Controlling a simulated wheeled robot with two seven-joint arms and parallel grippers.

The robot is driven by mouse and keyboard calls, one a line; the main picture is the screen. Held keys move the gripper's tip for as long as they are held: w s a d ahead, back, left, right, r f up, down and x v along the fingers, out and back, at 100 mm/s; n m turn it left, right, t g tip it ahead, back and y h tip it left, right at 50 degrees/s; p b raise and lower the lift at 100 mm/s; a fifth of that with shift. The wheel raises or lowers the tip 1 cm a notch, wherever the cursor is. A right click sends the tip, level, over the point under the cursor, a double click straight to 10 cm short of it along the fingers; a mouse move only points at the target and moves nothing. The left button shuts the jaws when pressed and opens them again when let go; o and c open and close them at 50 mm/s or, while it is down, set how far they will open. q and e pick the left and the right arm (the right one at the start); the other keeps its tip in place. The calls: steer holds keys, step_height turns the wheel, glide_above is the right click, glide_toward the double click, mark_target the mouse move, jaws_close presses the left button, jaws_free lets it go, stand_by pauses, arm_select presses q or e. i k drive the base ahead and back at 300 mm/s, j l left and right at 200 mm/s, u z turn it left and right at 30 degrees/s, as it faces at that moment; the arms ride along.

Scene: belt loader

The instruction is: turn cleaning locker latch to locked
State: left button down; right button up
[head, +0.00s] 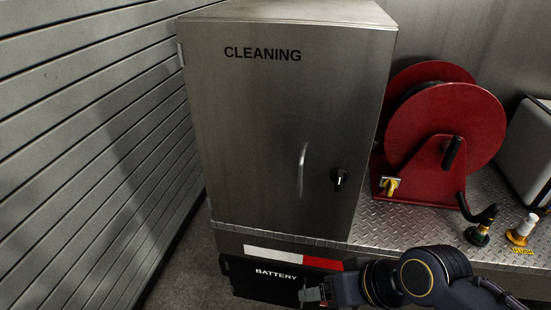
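The cleaning locker (250,120) is a grey metal cabinet marked CLEANING, and its door looks shut. Its latch (340,179) is a small black knob on the lower right of the door, with a pale mark on it. A curved metal handle (302,170) is just left of the latch. My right gripper (314,293) is at the bottom of the head view, below the latch and apart from it, in front of the battery box. Its fingers are too small and dark to tell open from shut. My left gripper is out of view.
A red hose reel (445,120) with a yellow valve (391,187) stands right of the locker on the diamond-plate deck (420,232). A black lever (479,226) and a white-topped yellow fitting (522,230) are further right. The battery box (265,282) is below.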

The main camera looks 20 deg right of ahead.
mark_target(339, 176)
steer(key=z, duration=1.25)
steer(key=j+z, duration=0.15)
steer(key=j, duration=0.4)
steer(key=k+j+z, duration=0.2)
steer(key=j, duration=0.3)
steer(key=j+z, duration=0.15)
steer(key=j, duration=0.35)
